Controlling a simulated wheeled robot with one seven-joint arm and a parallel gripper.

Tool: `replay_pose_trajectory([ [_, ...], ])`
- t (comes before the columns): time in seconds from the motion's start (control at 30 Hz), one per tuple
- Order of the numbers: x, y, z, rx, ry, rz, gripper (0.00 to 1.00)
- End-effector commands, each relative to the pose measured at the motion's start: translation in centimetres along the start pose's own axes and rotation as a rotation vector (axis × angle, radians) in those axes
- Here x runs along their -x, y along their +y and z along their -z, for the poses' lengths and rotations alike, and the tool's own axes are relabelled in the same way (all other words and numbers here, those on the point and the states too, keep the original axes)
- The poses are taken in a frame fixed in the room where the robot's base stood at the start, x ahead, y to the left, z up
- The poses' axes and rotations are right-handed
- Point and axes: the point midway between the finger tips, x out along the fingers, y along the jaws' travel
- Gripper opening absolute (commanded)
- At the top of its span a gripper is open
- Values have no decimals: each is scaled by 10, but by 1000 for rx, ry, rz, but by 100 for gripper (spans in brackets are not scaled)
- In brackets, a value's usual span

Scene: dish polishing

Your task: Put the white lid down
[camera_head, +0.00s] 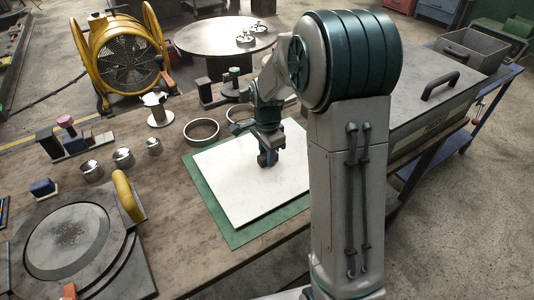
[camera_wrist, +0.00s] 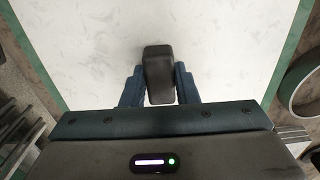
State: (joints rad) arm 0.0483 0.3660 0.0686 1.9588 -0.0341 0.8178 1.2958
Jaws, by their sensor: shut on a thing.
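The white lid (camera_head: 232,183) is a flat, pale rectangular panel over a green mat or base (camera_head: 199,187) on the wooden workbench. It fills most of the wrist view (camera_wrist: 85,50), where a dark upright handle (camera_wrist: 158,70) stands on it. My gripper (camera_head: 267,158) is over the middle of the lid. In the wrist view my gripper's two blue fingers (camera_wrist: 158,85) are on either side of the handle, shut on it. Green shows along the lid's left and front edges. I cannot tell whether the lid touches the green base or is slightly above it.
Two metal rings (camera_head: 202,131) lie behind the lid. Several small metal cups (camera_head: 123,158) and a round polishing disc (camera_head: 66,240) with a yellow handle (camera_head: 128,196) are to the left. A grey box (camera_head: 420,95) stands at the right. A yellow fan (camera_head: 125,55) stands behind the bench.

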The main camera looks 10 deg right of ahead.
Motion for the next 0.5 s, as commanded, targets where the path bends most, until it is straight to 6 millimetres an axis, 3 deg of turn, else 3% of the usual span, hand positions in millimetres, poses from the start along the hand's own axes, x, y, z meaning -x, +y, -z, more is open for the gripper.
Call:
replay_pose_trajectory([
  [0.07,-3,0,0,0,0,1,0],
  [0.1,-3,0,0,0,0,0,33],
  [0.17,-3,0,0,0,0,0,49],
  [0.5,0,0,0,0,0,0,49],
])
